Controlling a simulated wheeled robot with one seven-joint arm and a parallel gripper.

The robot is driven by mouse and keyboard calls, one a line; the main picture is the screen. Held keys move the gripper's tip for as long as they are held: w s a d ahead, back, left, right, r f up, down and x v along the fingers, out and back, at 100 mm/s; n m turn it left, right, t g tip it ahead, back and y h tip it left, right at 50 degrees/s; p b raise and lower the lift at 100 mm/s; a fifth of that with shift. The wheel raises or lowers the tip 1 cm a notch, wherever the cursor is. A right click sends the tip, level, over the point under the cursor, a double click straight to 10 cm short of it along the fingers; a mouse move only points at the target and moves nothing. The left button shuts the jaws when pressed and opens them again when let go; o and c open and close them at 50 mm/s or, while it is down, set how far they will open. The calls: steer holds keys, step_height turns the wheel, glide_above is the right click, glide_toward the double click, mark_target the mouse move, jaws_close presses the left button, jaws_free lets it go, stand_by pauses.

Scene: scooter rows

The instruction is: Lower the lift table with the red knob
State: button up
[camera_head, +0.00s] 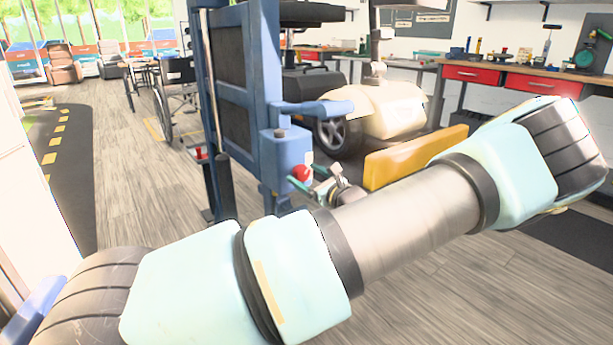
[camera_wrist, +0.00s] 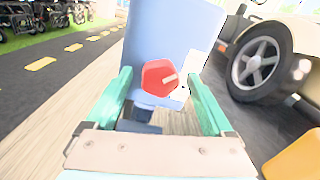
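The red knob (camera_head: 301,173) is on the blue control box (camera_head: 286,150) of the lift's blue post. My gripper (camera_head: 325,183) is beside the knob in the head view. In the wrist view my gripper (camera_wrist: 161,80) is open, with a finger on each side of the knob and visible gaps. I cannot tell how far the fingertips are from the box.
A yellow-orange panel (camera_head: 415,157) is right of my gripper, below the scooter. A second, smaller red knob (camera_head: 200,153) is on the left of the post. A wheelchair (camera_head: 178,95) stands farther back. Wooden floor (camera_head: 130,190) at left is clear.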

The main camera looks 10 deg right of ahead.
steer(key=c, duration=1.3)
steer(key=shift+r+p, duration=0.1)
steer(key=shift+p, duration=0.35)
steer(key=m+p, duration=0.2)
steer(key=p, duration=0.2)
steer(key=shift+r+m, duration=0.2)
steer(key=shift+m, duration=0.2)
steer(key=m+p, duration=0.3)
steer(key=p, duration=0.1)
steer(key=shift+d+m, duration=0.1)
steer(key=shift+m, duration=0.2)
steer(key=m+p, duration=0.1)
steer(key=m, duration=0.1)
steer(key=m+p, duration=0.2)
steer(key=shift+f+m+p, duration=0.2)
steer(key=shift+m+p, duration=0.1)
steer(key=m, duration=0.1)
steer(key=m+p, duration=0.1)
steer(key=m, duration=0.1)
steer(key=m+p, duration=0.1)
steer(key=m, duration=0.1)
steer(key=shift+d+f, duration=0.15)
steer(key=shift+f, duration=0.1)
